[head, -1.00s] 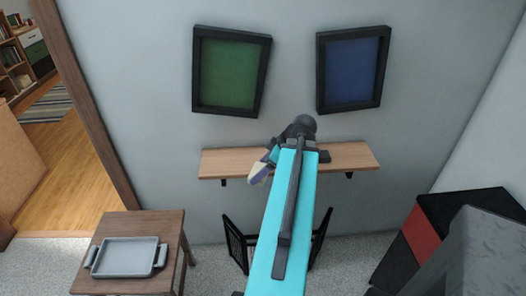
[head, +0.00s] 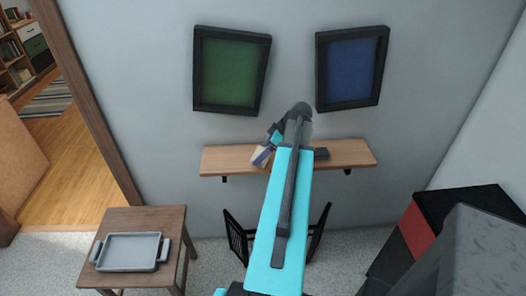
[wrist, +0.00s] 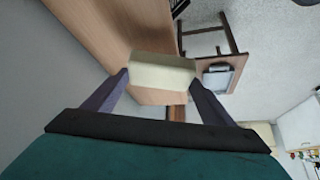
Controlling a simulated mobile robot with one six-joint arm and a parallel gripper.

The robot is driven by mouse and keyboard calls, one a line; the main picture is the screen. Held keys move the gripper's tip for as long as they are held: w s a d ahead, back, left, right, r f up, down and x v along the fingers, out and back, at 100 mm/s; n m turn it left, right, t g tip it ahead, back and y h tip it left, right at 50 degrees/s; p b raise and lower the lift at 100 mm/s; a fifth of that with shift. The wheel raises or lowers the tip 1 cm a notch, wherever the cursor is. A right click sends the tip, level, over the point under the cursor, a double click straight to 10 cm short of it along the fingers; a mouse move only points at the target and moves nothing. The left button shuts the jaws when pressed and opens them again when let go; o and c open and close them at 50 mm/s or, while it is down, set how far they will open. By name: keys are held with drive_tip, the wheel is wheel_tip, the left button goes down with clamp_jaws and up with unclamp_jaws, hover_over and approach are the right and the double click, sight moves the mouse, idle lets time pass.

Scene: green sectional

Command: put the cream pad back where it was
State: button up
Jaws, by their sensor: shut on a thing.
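The cream pad (head: 261,155) is a small pale block, held in my gripper (head: 268,147) at the left half of the wooden wall shelf (head: 225,160). The wrist view shows the pad (wrist: 162,72) clamped between the two purple-grey fingers of my gripper (wrist: 160,84). Behind it in that view is the shelf's wooden surface (wrist: 105,30). In the head view the pad overlaps the shelf; I cannot tell whether it touches it. My arm hides the middle of the shelf.
A green framed panel (head: 230,70) and a blue one (head: 350,70) hang above. A grey tray (head: 130,266) sits on a wooden stool (head: 150,218) at left. A black-and-red cabinet (head: 415,230) stands at right.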

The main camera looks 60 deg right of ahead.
sight(261, 147)
drive_tip(key=shift+w+d+f+p, duration=0.1)
drive_tip(key=shift+w+d+p, duration=0.2)
drive_tip(key=shift+d, duration=0.4)
drive_tip(key=shift+w+d+f+p, duration=0.1)
drive_tip(key=shift+w+d, duration=0.3)
drive_tip(key=shift+d, duration=0.3)
drive_tip(key=shift+w+d+r, duration=0.1)
drive_tip(key=shift+d, duration=0.05)
drive_tip(key=shift+w+d, duration=0.1)
drive_tip(key=shift+d, duration=0.1)
drive_tip(key=shift+f+p, duration=1.05)
drive_tip(key=shift+f, duration=0.8)
drive_tip(key=shift+f, duration=0.15)
drive_tip(key=o, duration=0.9)
drive_tip(key=shift+o, duration=0.2)
drive_tip(key=shift+r, duration=0.25)
